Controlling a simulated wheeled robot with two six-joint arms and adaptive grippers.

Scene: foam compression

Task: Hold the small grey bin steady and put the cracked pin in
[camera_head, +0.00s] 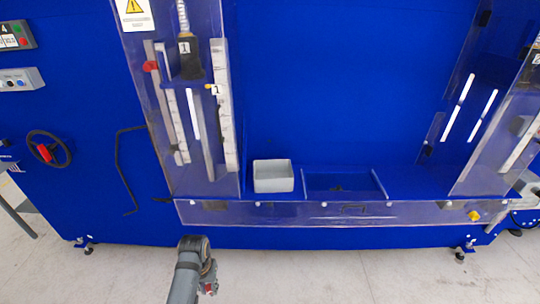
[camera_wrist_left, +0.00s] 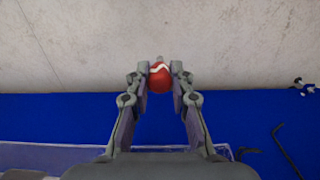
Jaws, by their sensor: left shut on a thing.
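The small grey bin (camera_head: 273,184) stands upright on the blue machine's ledge, left of a shallow recess. It looks empty from here. My left gripper (camera_head: 208,285) hangs low in front of the machine at the bottom of the head view, well apart from the bin. In the left wrist view my left gripper (camera_wrist_left: 159,75) is shut on the cracked pin (camera_wrist_left: 159,80), a red rounded piece with a white zigzag mark. The pin's far end is partly hidden. The bin is not in the wrist view. My right gripper is not in view.
The recess (camera_head: 343,184) holds a small dark item. Clear panels (camera_head: 165,100) flank the ledge on both sides, and a clear strip (camera_head: 330,213) runs along its front. A black bent handle (camera_head: 122,170) and a handwheel (camera_head: 47,149) are at left. The ledge's middle is open.

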